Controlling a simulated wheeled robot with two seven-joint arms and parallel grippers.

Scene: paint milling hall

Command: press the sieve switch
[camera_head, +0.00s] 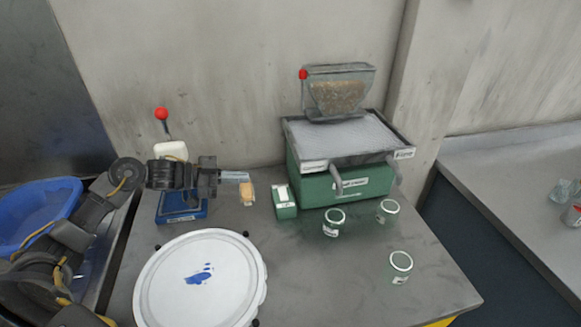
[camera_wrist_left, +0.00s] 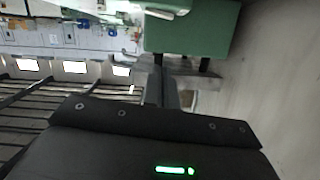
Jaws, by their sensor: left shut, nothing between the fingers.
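The small green switch box (camera_head: 285,203) with a pale top stands on the table, just left of the green sieve machine (camera_head: 346,185). My left gripper (camera_head: 246,177) is shut and reaches in from the left, a short way left of the switch box. It appears apart from the box. In the left wrist view the shut fingers (camera_wrist_left: 171,98) point toward a green housing (camera_wrist_left: 190,27); which green object this is, I cannot tell. My right gripper is not in view.
A blue-based device with a red-knobbed lever (camera_head: 162,114) stands behind my left arm. A round white lid-like disc (camera_head: 225,285) lies in front. Several glass jars, one here (camera_head: 334,222), stand at the right. A blue basin (camera_head: 38,215) is at far left.

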